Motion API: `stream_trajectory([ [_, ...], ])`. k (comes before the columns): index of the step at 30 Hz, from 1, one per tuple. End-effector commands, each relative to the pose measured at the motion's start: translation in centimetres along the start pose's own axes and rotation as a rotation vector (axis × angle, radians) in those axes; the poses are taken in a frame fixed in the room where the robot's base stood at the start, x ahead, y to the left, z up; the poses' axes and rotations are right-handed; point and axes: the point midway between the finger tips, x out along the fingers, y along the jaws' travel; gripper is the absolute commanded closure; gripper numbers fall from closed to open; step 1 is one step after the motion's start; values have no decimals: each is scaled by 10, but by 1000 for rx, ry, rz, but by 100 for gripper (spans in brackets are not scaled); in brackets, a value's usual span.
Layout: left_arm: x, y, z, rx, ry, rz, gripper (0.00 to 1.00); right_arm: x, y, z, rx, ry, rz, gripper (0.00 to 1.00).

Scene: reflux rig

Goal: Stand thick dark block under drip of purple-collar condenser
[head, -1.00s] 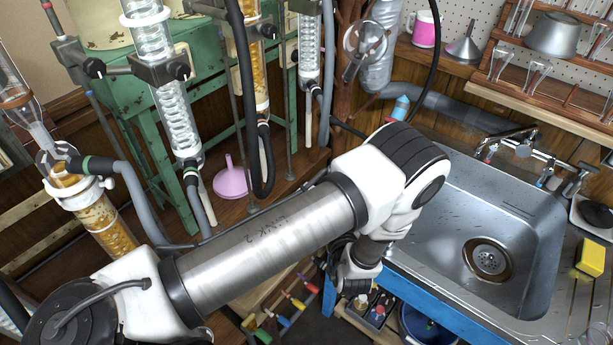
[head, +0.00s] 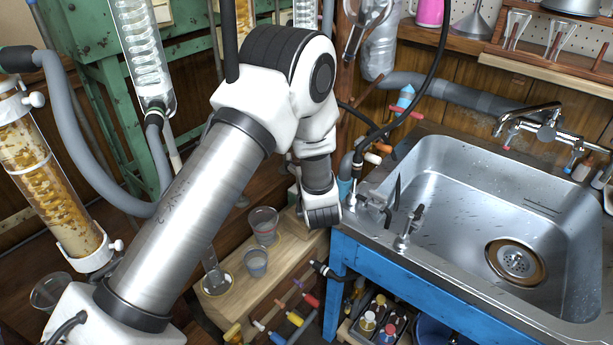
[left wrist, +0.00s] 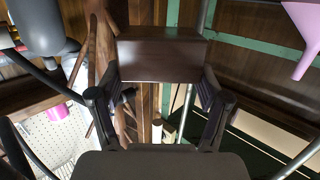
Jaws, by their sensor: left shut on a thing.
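A thick dark brown block (left wrist: 162,58) sits crosswise between the fingertips of my left gripper (left wrist: 162,76) in the left wrist view. The fingers press on its two ends. In the head view my left arm crosses from the lower left and its wrist hangs beside the sink; the gripper's fingers and the block are hidden there. A clear coil condenser (head: 142,50) hangs at the upper left, and a condenser with amber filling (head: 38,165) stands at the far left. I cannot make out a purple collar on either. My right gripper is not in view.
A steel sink (head: 480,215) with taps fills the right. Beakers (head: 262,225) stand on a low wooden bench (head: 285,255) left of it. Grey hoses (head: 75,120) loop at the left by the green frame (head: 88,75). A pink funnel (left wrist: 303,30) shows in the left wrist view.

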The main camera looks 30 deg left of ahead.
Motion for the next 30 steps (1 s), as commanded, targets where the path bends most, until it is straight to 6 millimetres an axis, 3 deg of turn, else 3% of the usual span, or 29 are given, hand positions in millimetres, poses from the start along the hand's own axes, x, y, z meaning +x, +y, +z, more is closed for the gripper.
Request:
stream_trajectory([
  [6,7,0,38,1,0,0,66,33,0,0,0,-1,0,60],
  [13,7,0,34,0,1,0,66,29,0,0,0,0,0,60],
  [28,8,0,47,0,-1,0,66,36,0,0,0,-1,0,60],
  [29,8,0,47,0,-1,0,20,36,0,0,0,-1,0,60],
  [30,8,0,47,0,-1,0,6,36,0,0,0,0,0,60],
])
